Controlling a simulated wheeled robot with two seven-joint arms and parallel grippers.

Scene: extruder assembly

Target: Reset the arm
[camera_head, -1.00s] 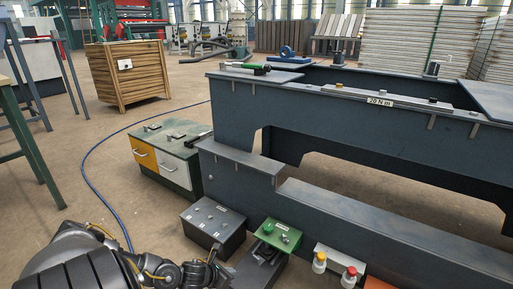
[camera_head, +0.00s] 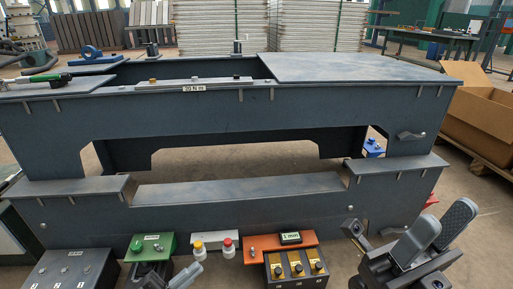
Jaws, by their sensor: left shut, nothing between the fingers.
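My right gripper (camera_head: 446,222) is at the lower right, its two grey finger pads pointing up with a gap between them; nothing shows between them. It is in front of the right end of the dark blue-grey workbench frame (camera_head: 240,193). My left gripper (camera_head: 193,271) shows at the bottom edge, left of centre, its grey fingers together and empty. It is in front of the red and yellow buttons, close to the green-topped box (camera_head: 151,246). Most of both arms is out of the picture.
A grey box (camera_head: 68,268) is at the lower left. A cardboard box (camera_head: 482,115) stands at the right. A green-handled tool (camera_head: 45,79) lies on the frame's left end.

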